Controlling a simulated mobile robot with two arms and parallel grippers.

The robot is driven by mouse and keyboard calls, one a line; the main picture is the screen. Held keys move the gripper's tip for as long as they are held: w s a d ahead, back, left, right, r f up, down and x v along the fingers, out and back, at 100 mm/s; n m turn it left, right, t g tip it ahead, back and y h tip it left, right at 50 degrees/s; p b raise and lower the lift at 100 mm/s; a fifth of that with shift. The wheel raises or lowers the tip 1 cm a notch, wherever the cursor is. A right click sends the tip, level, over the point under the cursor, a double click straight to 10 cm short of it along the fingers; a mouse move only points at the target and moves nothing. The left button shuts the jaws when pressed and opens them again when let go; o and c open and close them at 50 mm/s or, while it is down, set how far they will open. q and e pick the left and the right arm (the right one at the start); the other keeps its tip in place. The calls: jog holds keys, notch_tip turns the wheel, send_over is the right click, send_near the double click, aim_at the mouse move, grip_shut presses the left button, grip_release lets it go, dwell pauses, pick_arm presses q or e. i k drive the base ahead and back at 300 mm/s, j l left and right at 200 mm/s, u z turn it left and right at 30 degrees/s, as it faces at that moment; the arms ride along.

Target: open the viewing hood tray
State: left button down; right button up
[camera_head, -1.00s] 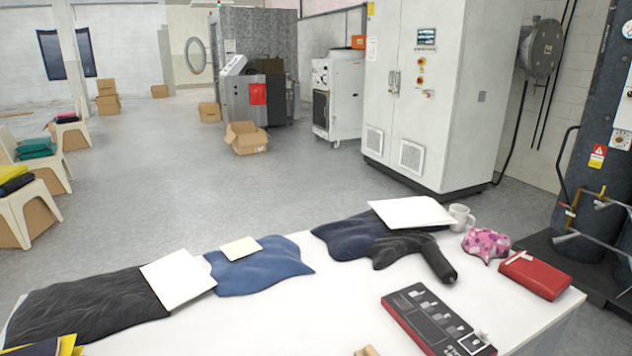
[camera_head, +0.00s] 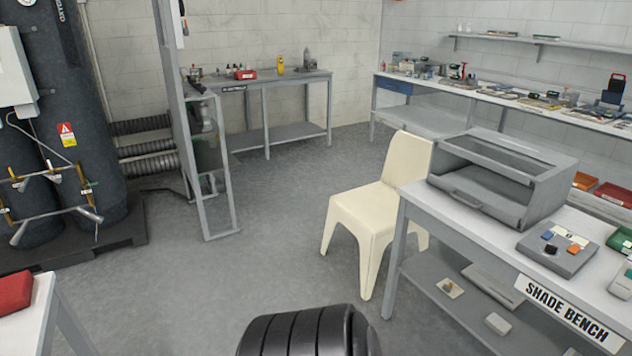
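The viewing hood (camera_head: 548,188) is a grey box with a dark window panel in its sloping top. It stands on the left end of the white shade bench (camera_head: 458,217), at the right of the head view. I see no clear gap around the tray, but the inside is too dark to judge fully. Neither of my grippers is in view.
A cream chair (camera_head: 372,208) stands close to the bench's left side. Grey floor (camera_head: 270,240) is open left of the chair. A flat grey case (camera_head: 550,255) lies on the bench before the hood. A metal frame (camera_head: 214,170) and dark cylinders (camera_head: 50,100) stand at left.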

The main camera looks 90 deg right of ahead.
aim_at(508, 200)
jog(key=z, duration=3.7)
jog(key=i+u, duration=0.25)
jog(key=i+l+u, duration=0.3)
jog(key=i, duration=0.15)
jog(key=i+l+u, duration=0.25)
jog(key=i, duration=0.15)
jog(key=j, duration=0.1)
